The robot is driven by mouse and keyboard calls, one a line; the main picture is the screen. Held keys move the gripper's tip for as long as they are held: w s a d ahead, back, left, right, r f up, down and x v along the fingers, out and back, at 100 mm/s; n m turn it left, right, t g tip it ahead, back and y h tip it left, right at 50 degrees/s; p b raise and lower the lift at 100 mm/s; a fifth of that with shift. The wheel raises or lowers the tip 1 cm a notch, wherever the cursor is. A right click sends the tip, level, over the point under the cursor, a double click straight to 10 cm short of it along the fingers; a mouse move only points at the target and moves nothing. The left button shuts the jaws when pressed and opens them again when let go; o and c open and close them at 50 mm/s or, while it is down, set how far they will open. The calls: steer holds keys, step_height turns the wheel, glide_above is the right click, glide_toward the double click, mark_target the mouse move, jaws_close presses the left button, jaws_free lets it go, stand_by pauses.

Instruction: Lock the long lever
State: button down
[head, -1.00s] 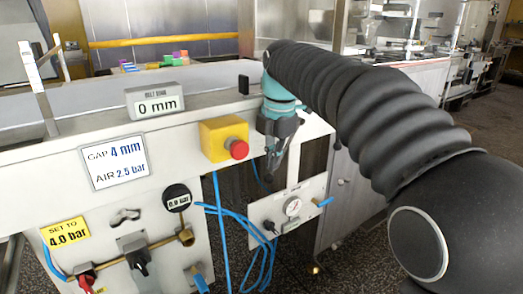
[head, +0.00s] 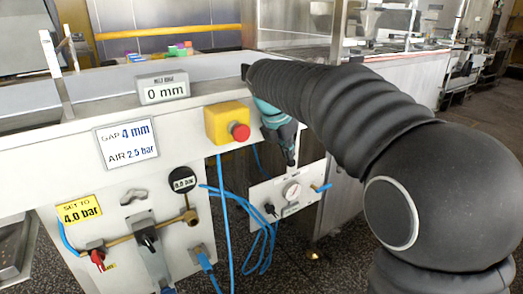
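No handle is marked as the long lever, so I cannot tell for sure which it is. A black-handled lever (head: 149,241) sits on a grey plate low on the white machine front. A red-handled valve (head: 97,257) is left of it on a brass pipe, and a blue-handled fitting (head: 204,260) is to its right. My gripper (head: 290,160) hangs pointing down, right of the red stop button and above the gauge panel. It appears clear of all the handles. Its fingers are small and dark, so their opening cannot be made out. I see nothing held.
The yellow box with red stop button (head: 239,131) juts out left of my gripper. Blue hoses (head: 230,205) hang below it. A gauge panel (head: 292,195) stands beneath my gripper. A round black gauge (head: 182,180) and signs reading "GAP 4 mm" and "SET TO 4.0 bar" are left.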

steer(key=shift+w+d+f, duration=0.15)
steer(key=shift+w+d, duration=0.1)
steer(key=shift+d, duration=0.1)
stand_by(0.4)
steer(key=v, duration=1.2)
steer(key=shift+w, duration=0.1)
